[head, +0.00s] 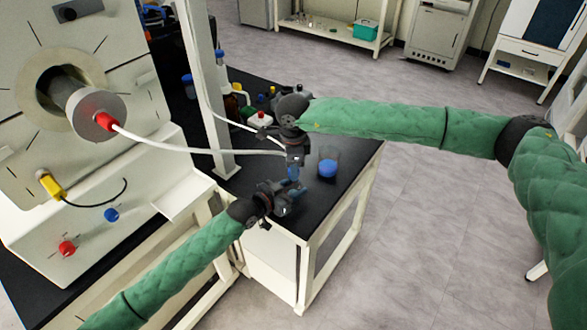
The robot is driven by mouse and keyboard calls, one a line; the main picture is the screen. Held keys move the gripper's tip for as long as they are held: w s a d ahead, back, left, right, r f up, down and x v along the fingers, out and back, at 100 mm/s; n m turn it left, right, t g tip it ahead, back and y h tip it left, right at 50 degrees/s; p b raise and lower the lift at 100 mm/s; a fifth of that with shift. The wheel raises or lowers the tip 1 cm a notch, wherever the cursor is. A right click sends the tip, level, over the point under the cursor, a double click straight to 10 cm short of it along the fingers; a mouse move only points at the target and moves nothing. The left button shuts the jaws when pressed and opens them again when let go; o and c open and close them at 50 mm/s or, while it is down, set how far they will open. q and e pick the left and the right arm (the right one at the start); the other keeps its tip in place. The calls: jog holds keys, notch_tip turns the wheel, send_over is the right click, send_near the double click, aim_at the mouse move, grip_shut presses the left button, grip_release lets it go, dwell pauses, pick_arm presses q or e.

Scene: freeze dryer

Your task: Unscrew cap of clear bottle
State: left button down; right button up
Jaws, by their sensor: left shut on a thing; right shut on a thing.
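A small blue cap (293,173) shows between my two grippers, above the black bench. My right gripper (295,163) comes down from above and is shut on the cap. My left gripper (288,198) is below it, shut on the clear bottle, whose body is mostly hidden by the fingers. The bottle is too small and covered to tell whether cap and bottle are still joined.
Several bottles and small items stand behind my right wrist. A white post (205,80) and a white hose (190,148) are at the left, beside the freeze dryer (110,190).

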jog(key=shift+r, duration=0.7)
jog(key=shift+r, duration=2)
pick_arm(q)
jog(key=c, duration=0.7)
grip_release()
